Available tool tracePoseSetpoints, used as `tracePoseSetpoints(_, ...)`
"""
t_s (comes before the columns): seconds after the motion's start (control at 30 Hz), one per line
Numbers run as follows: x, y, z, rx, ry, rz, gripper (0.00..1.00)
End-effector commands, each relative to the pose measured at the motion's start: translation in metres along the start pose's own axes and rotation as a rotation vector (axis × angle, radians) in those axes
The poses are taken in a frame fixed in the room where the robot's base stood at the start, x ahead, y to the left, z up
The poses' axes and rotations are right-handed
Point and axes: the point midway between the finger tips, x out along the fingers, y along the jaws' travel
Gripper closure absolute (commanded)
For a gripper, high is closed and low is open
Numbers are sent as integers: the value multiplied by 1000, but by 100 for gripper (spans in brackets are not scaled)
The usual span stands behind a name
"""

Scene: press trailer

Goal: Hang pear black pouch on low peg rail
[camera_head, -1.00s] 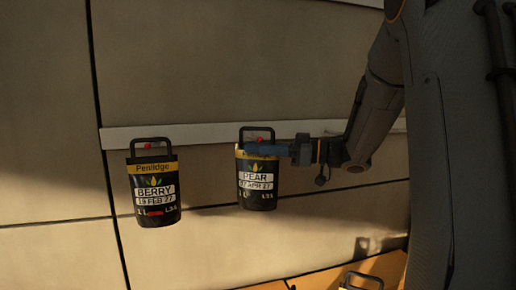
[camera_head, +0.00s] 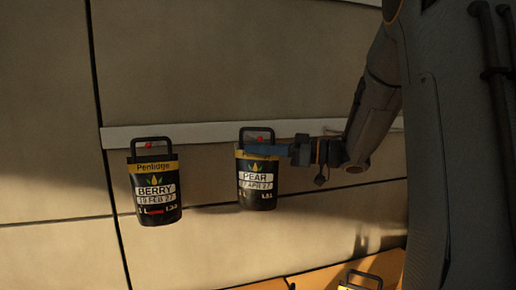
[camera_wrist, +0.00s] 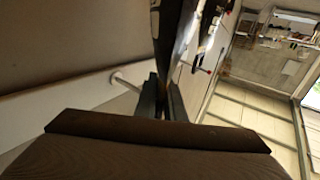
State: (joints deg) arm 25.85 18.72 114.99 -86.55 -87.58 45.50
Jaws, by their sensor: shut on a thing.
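The pear black pouch (camera_head: 257,188), with a yellow band and a white PEAR label, is upright at the white low peg rail (camera_head: 217,132). A red peg tip (camera_head: 260,139) shows inside its handle loop. My gripper (camera_head: 262,149) comes from the right and is shut on the pouch near its top edge, below the handle. In the wrist view the fingers (camera_wrist: 168,100) are close together. A bare peg (camera_wrist: 125,82) stands out from the rail there. Whether the handle rests on its peg is hard to tell.
A berry black pouch (camera_head: 155,190) hangs on the rail to the left, with a gap between the two. Another dark pouch (camera_head: 362,281) shows at the bottom edge, near an orange surface (camera_head: 310,278). The rail's right part passes behind my arm.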

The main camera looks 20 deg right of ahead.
Motion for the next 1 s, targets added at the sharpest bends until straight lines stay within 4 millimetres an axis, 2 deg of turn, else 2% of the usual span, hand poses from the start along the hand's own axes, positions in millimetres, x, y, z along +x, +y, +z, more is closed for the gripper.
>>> tracePoseSetpoints(1.0,3,6,9,-3,3,0,100)
